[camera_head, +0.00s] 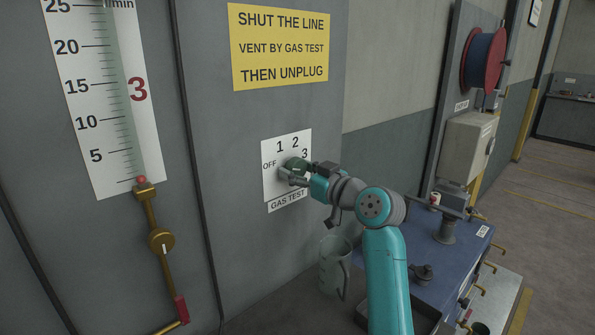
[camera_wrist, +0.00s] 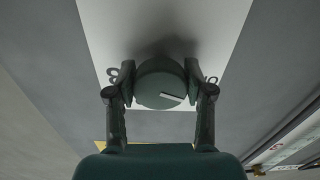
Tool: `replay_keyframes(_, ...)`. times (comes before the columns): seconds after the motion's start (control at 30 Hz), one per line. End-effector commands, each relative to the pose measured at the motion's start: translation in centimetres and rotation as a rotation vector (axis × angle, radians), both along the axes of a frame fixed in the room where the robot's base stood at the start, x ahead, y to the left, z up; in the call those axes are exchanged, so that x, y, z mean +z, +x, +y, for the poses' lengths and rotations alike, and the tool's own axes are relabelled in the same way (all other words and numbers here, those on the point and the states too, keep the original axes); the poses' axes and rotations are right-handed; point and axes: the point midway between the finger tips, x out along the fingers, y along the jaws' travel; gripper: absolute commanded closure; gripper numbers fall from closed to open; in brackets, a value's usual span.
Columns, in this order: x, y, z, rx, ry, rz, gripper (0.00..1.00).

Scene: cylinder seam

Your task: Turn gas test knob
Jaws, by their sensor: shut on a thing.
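The gas test knob (camera_head: 296,164) is a round, dark green knob on a white plate (camera_head: 272,188) fixed to the grey wall panel. The plate is marked OFF, 1, 2 and 3, with a GAS TEST label below it. In the wrist view the knob (camera_wrist: 158,80) sits between the two fingers of my gripper (camera_wrist: 160,92), one on each side. Its white pointer line runs toward the lower right in that view. My gripper (camera_head: 292,176) is shut on the knob in the head view and partly hides it, so I cannot tell its setting there.
A flow gauge (camera_head: 95,90) with a big red 3 stands at left; its red ball (camera_head: 141,180) is at the bottom. A brass valve (camera_head: 161,240) hangs below it. A yellow sign (camera_head: 280,47) is above the plate. A clear jug (camera_head: 332,270) and a blue bench (camera_head: 400,260) are below.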

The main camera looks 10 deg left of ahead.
Motion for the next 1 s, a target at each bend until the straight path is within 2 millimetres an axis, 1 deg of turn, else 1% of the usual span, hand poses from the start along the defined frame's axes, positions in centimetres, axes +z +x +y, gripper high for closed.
replay_keyframes(0.6,0.02,-0.18,0.14,0.0,0.314,0.403,0.83)
replay_keyframes(0.8,0.05,-0.22,0.16,0.0,0.397,0.509,0.83)
replay_keyframes(1.0,0.07,-0.25,0.18,-0.001,0.449,0.576,0.83)
